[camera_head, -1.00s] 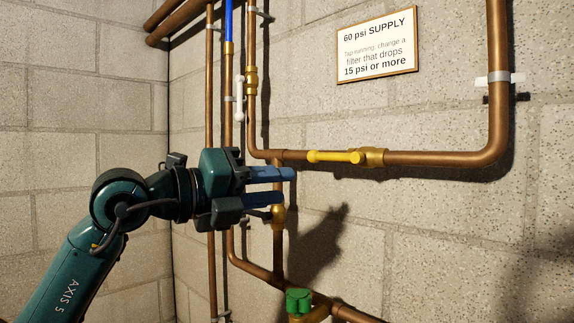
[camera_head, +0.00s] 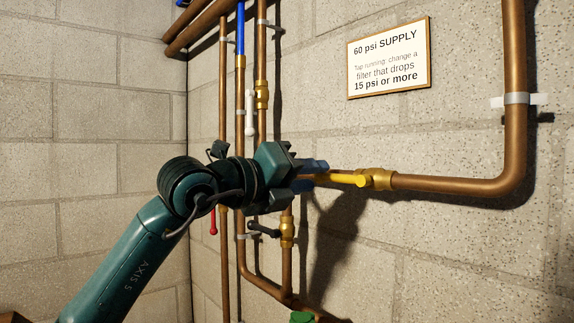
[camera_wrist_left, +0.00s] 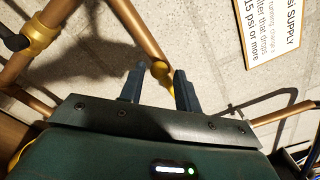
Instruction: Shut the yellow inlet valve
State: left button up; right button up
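The yellow inlet valve has a long yellow handle (camera_head: 345,180) lying along the horizontal copper pipe in the head view. Its brass body (camera_head: 379,179) is at the handle's right end. My left gripper (camera_head: 316,174) is at the handle's left part, which its fingers partly hide. My right gripper is not in view.
A vertical pipe with a white handle (camera_head: 250,115) stands left of the gripper. Below are a black-handled brass valve (camera_head: 287,228), a red handle (camera_head: 213,221) and a green knob (camera_head: 301,317). A framed sign (camera_head: 389,60) hangs above.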

pick_arm(q)
jog(key=shift+p+x, duration=0.35)
jog(key=shift+x, duration=0.45)
jog(key=shift+s+b, duration=0.1)
jog(key=shift+b, duration=0.25)
jog(key=shift+c, duration=0.7)
jog(key=shift+f, duration=0.15)
jog(key=shift+c, duration=1.4)
jog(key=shift+s+r+p, duration=0.1)
jog(key=shift+r+p, duration=0.6)
jog(key=shift+r, duration=0.6)
jog(key=shift+c, duration=0.5)
jog(key=shift+d, duration=0.1)
jog(key=shift+r, duration=0.1)
